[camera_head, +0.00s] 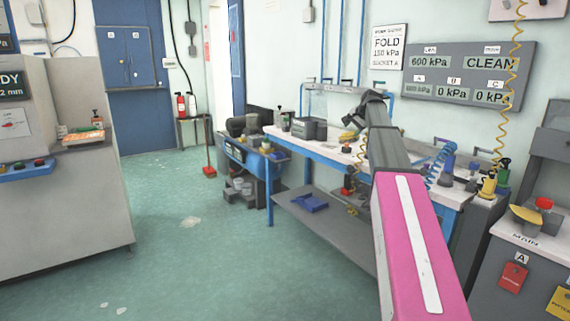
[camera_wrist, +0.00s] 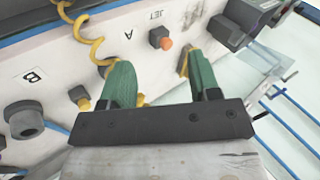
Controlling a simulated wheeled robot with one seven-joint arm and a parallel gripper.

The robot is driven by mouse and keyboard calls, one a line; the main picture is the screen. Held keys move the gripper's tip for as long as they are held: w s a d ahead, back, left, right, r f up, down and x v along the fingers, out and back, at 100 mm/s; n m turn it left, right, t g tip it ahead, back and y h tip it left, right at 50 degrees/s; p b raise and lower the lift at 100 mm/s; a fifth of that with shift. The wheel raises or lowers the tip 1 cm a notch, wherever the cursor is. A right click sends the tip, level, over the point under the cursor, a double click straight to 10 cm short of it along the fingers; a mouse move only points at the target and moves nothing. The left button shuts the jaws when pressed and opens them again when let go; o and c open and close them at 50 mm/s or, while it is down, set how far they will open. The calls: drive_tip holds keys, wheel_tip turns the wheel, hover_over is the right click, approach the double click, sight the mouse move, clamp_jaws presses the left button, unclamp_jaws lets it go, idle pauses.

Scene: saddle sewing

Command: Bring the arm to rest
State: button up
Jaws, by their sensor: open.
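My arm reaches out over the workbench (camera_head: 335,145) in the head view, with its pink and grey links running away from the camera. My gripper (camera_wrist: 158,57) shows in the wrist view with two green fingers spread well apart. Nothing is held between the fingers. The white bench top lies beyond them, with the labels A, B and JET on it. In the head view the far end of the arm is dark and small, and the fingers are hard to make out. The arm hides part of the bench.
A coiled yellow hose (camera_wrist: 80,28) lies by the left finger. An orange-tipped black fitting (camera_wrist: 160,40) stands beyond the fingers. A grey pressure board (camera_head: 460,75) hangs behind the bench. A grey cabinet (camera_head: 525,255) stands at right. Green floor (camera_head: 180,250) is open at left.

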drive_tip(key=s+a+f+n+g, duration=0.1)
drive_tip(key=s+a+f, duration=0.1)
drive_tip(key=s+f, duration=0.5)
drive_tip(key=s+a+f+n+g, duration=0.1)
drive_tip(key=s+a+f, duration=0.2)
drive_tip(key=f, duration=0.8)
drive_tip(key=s+a+f+n+g+h, duration=0.1)
drive_tip(key=s+a+f+n+g, duration=0.1)
drive_tip(key=s+f, duration=1.2)
drive_tip(key=s+a+f+n+g+h, duration=0.2)
drive_tip(key=s+a+f+n+g, duration=0.1)
drive_tip(key=s+f, duration=1)
drive_tip(key=s+a+n, duration=0.1)
drive_tip(key=s, duration=0.5)
drive_tip(key=shift+s+a+f+n, duration=0.25)
drive_tip(key=shift+a+f+n, duration=0.05)
drive_tip(key=shift+f+n, duration=0.1)
